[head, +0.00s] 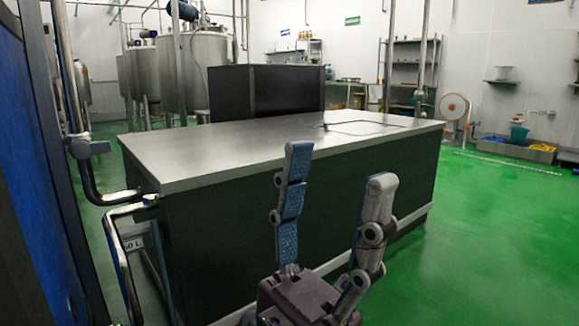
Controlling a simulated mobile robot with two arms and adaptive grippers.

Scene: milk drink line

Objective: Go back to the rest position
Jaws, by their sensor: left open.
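My left gripper (333,195) is in the lower middle of the head view, with its fingers pointing up. Its two fingers, with blue pads showing on the left one, stand wide apart and nothing is between them. It shows in front of the dark side of a long counter (220,150) with a grey metal top. I cannot tell how far it is from the counter. My right gripper is not in the view.
The counter top is bare except for a thin dark cable (360,124). A dark box-like unit (265,92) and steel tanks (190,72) stand behind. Metal pipes (122,262) and a blue panel (35,190) are close on the left. Green floor (490,240) is clear on the right.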

